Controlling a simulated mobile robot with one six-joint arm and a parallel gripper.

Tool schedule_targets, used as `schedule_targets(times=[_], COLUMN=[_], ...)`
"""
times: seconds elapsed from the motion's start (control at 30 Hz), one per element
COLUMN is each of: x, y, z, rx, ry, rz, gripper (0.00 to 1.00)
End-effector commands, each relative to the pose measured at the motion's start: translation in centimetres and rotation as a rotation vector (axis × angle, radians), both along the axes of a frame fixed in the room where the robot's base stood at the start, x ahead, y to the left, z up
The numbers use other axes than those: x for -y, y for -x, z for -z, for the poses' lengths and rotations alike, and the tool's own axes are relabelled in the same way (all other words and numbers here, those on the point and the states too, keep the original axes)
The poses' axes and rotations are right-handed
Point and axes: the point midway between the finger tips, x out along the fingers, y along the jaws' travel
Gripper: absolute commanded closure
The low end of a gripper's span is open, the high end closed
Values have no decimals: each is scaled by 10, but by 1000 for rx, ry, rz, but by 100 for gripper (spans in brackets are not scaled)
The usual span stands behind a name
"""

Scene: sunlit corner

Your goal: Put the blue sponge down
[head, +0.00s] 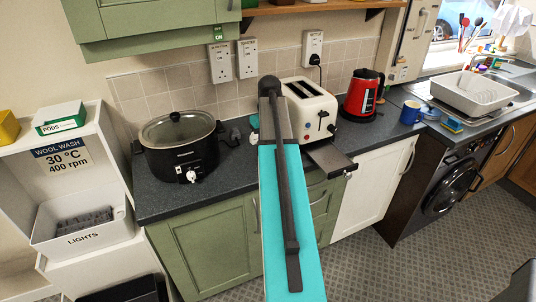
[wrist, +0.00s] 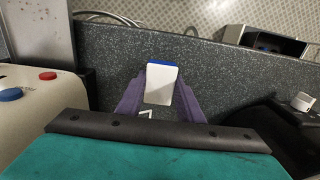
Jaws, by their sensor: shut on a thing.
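In the wrist view, my gripper (wrist: 158,98) has its two purple fingers closed on the sides of a small block. The block, which I take to be the blue sponge (wrist: 161,84), shows a white face and a blue strip along its far edge. It is over the dark speckled worktop (wrist: 225,88), between the toaster and the slow cooker. I cannot tell whether it touches the worktop.
The cream toaster (head: 307,112) stands right of my arm, the black slow cooker (head: 180,152) left. A dark panel (head: 330,157) juts out at the worktop's front. Farther right are a red kettle (head: 362,95), blue mug (head: 410,112) and another blue-and-yellow sponge (head: 452,124).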

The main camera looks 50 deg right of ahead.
Motion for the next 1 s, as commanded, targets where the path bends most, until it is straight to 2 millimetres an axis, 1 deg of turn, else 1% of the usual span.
schedule_targets(times=[0.27, 0.47, 0.53, 0.8, 1.0], x=[1, 7, 5, 5, 5], y=[-1, -15, -12, -11, -11], z=[0, 0, 7, 31, 37], rx=[0, 0, -1, -1, 0], ry=[0, 0, 0, 0, 0], rz=[0, -1, 0, 0, 1], gripper=[91, 91, 91, 91, 91])
